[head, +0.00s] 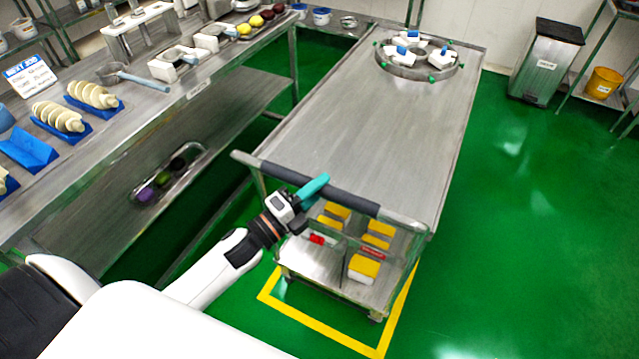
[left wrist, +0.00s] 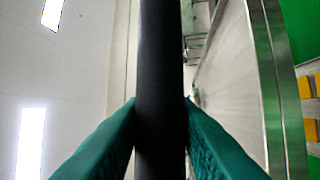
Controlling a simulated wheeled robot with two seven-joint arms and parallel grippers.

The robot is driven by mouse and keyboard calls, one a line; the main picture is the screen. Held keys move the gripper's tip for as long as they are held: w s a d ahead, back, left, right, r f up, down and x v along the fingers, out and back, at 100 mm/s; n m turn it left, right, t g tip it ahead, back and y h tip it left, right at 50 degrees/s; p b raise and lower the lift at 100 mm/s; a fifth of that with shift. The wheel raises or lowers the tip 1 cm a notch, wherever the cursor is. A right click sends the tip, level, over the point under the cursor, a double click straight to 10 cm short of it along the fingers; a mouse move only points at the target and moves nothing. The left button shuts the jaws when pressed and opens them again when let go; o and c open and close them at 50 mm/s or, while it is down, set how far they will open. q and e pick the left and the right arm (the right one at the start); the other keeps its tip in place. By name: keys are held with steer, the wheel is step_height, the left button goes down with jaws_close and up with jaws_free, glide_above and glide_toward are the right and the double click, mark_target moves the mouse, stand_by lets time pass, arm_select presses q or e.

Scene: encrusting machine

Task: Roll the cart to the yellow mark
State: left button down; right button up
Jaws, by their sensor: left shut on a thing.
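The steel cart (head: 335,281) stands at the near end of the long steel worktop, with yellow-topped boxes inside it. Its dark handle bar (head: 345,197) runs across its near upper side and crosses the left wrist view upright (left wrist: 160,80). My left gripper (head: 313,188), with teal fingers, is shut on the handle bar, one finger on each side of it. The yellow mark (head: 325,331) is an outline on the floor, showing left of, in front of and right of the cart's base. Its far part is hidden by the cart. My right gripper is in neither view.
A steel bench (head: 170,100) with blue trays and tools stands at the left. A ring fixture (head: 416,61) sits on the far end of the worktop. A bin (head: 546,62) stands at the back right. The green floor on the right is clear.

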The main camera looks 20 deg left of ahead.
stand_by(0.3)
arm_select(q)
steer(key=c, duration=1.1)
jaws_free()
steer(key=shift+c, duration=0.2)
steer(key=b+v, duration=0.2)
steer(key=v, duration=1)
steer(key=shift+b, duration=0.4)
steer(key=shift+f, duration=0.1)
